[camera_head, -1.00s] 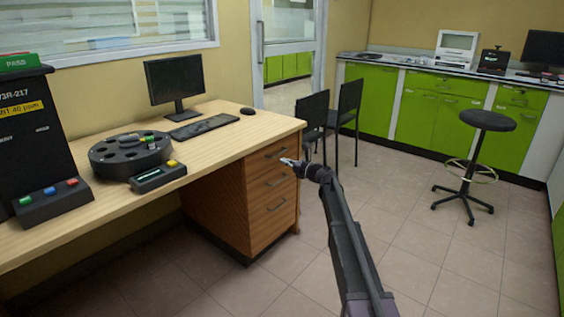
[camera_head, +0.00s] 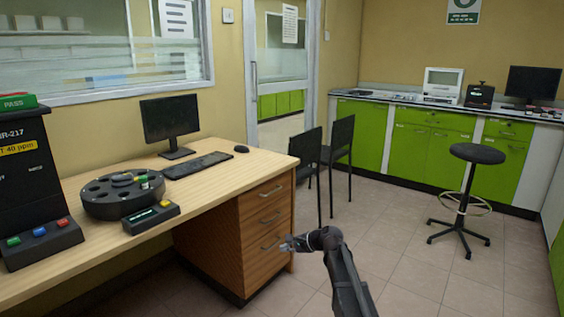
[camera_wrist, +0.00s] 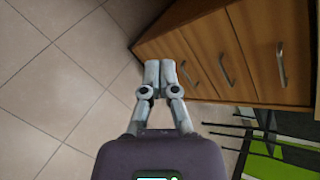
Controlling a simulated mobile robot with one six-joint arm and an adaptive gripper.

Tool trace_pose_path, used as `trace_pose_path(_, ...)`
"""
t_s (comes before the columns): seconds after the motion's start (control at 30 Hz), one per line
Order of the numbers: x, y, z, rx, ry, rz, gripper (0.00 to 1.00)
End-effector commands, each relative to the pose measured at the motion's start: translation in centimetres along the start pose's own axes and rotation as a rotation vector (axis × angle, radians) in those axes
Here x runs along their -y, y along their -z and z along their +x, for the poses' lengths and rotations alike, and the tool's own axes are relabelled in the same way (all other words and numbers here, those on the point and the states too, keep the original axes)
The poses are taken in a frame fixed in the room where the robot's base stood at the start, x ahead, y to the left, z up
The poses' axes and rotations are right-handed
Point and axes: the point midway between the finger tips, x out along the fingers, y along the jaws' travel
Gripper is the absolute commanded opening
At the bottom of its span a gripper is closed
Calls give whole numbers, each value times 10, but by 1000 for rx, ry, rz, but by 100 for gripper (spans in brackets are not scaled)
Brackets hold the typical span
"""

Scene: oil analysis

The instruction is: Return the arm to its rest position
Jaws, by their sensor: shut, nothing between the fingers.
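My gripper (camera_head: 284,243) is at the end of my dark arm, low in the head view, in front of the desk's wooden drawer unit (camera_head: 262,237). In the wrist view my gripper (camera_wrist: 160,66) has its two grey fingers side by side, shut and empty. The wrist view also shows the drawer unit (camera_wrist: 215,68) with its handles, beyond and to the right of the fingers. Floor tiles lie to the left there. I cannot tell the exact gap between the fingertips and the drawers.
The desk (camera_head: 215,183) holds a round black carousel (camera_head: 122,196), a small control box (camera_head: 152,217), a black analyser (camera_head: 25,180), a monitor (camera_head: 170,119) and a keyboard (camera_head: 197,165). Black chairs (camera_head: 307,148) and a stool (camera_head: 477,154) stand beyond. Open floor lies right of my arm.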

Motion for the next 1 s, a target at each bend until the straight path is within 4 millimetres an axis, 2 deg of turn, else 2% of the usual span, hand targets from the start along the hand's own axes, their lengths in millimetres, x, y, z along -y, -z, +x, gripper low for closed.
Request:
trace_pose_path(0.03,-26,-6,-12,-30,-54,-82,0)
trace_pose_path(0.1,-55,-8,-24,-67,-136,-201,0)
trace_pose_path(0.27,-118,-10,-57,-130,-340,-455,0)
trace_pose_path(0.4,-171,-11,-92,-158,-533,-657,0)
trace_pose_path(0.5,-202,-11,-116,-162,-665,-773,0)
trace_pose_path(0.7,-242,-12,-153,-148,-853,-919,0)
trace_pose_path(1.0,-282,-17,-198,-108,-1062,-1048,0)
